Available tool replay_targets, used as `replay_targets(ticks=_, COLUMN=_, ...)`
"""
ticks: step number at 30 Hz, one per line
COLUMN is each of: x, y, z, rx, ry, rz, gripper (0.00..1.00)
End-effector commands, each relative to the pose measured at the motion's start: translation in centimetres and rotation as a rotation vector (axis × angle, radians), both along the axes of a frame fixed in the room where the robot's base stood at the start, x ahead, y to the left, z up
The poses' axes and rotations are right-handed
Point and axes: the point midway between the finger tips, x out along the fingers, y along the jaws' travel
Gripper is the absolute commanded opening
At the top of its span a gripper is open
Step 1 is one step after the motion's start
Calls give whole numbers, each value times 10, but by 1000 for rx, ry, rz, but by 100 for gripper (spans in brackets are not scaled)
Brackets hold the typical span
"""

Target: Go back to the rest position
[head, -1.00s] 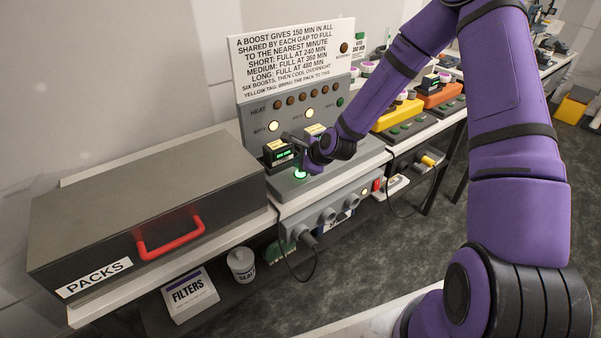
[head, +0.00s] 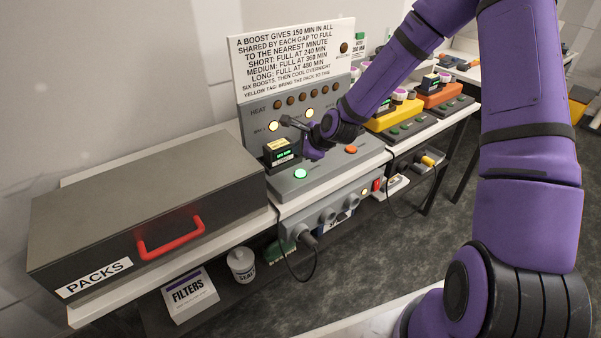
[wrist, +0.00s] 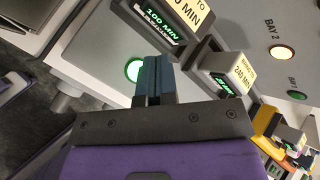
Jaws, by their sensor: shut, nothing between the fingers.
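My gripper (head: 309,153) is over the grey charging station (head: 325,172), in front of its upright panel. In the wrist view my gripper (wrist: 152,78) has its dark fingers shut together with nothing between them. Past the fingertips is a round button lit green (wrist: 134,70), which also shows in the head view (head: 300,173). A pack (head: 277,150) with a green display stands in the left bay. In the wrist view its display (wrist: 160,22) reads 100 MIN. A second pack (wrist: 222,72) stands in the other bay, labelled 240 MIN; in the head view my arm largely hides it.
A dark box labelled PACKS (head: 150,200) with a red handle (head: 170,238) stands at left. A white instruction sign (head: 290,62) rises behind the station. Yellow (head: 395,117) and orange (head: 440,95) units stand to the right. A filters box (head: 190,295) sits below.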

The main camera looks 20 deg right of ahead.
Motion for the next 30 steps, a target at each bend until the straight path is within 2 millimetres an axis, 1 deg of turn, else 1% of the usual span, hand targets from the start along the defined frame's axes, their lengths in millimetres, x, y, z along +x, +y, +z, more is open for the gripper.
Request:
replay_targets(ticks=13, x=0, y=0, z=0, rx=-1, ry=0, rz=1, gripper=0)
replay_targets(ticks=17, x=-3, y=-1, z=5, rx=-34, ry=-4, rz=28, gripper=0)
replay_targets(ticks=20, x=-9, y=-2, z=16, rx=-109, ry=-11, rz=88, gripper=0)
replay_targets(ticks=23, x=-19, y=-6, z=34, rx=-221, ry=-21, rz=179, gripper=0)
replay_targets(ticks=30, x=-49, y=-18, z=83, rx=-493, ry=-34, rz=403, gripper=0)
